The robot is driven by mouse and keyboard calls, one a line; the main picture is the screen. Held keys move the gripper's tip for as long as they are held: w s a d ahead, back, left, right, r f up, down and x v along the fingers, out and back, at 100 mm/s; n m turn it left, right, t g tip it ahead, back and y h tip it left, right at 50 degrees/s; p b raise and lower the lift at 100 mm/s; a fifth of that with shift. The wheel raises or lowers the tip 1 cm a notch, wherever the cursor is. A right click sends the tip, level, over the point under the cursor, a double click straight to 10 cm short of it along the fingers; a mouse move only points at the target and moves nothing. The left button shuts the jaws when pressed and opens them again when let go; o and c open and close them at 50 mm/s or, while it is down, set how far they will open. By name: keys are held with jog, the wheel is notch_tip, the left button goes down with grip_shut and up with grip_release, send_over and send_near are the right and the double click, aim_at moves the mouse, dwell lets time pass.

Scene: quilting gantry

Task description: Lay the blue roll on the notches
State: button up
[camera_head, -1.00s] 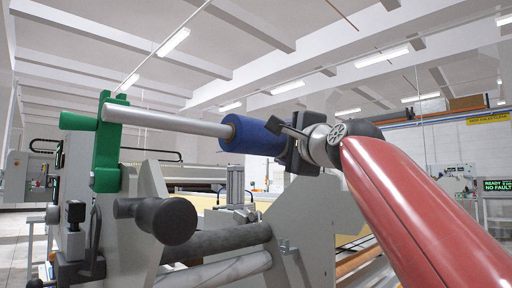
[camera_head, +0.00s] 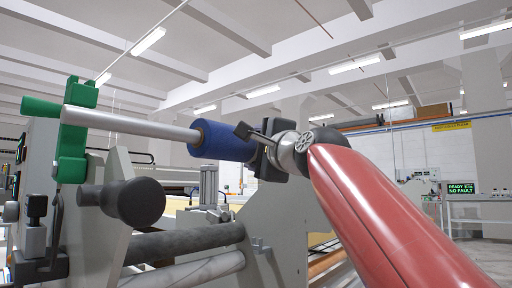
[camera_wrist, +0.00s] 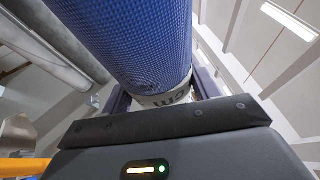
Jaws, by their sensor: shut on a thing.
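The blue roll (camera_head: 222,141) sits on a pale metal shaft (camera_head: 135,124) that runs to the left, nearly level with a slight tilt. My gripper (camera_head: 268,155) is shut on the roll near its right end. The roll also fills the top middle of the wrist view (camera_wrist: 135,40), with a pale printed end band between my fingers. The shaft's left end overlaps a green bracket (camera_head: 73,140) in the picture; I cannot tell whether they touch. No notches can be made out clearly.
The grey machine frame (camera_head: 102,215) stands below and left, with a dark roller end (camera_head: 135,203) jutting towards me. A dark roller (camera_head: 190,240) and a pale roller (camera_head: 190,268) lie below the roll. A status screen (camera_head: 460,188) stands far right.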

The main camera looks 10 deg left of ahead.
notch_tip(320, 180, down, 7)
jog(key=b, duration=0.5)
jog(key=shift+b, duration=0.4)
jog(key=shift+f, duration=0.1)
dwell(0.4)
jog(key=o, duration=1.3)
jog(key=shift+o, duration=0.9)
jog(key=shift+f, duration=0.15)
jog(key=b+v, duration=0.2)
jog(key=v, duration=0.6)
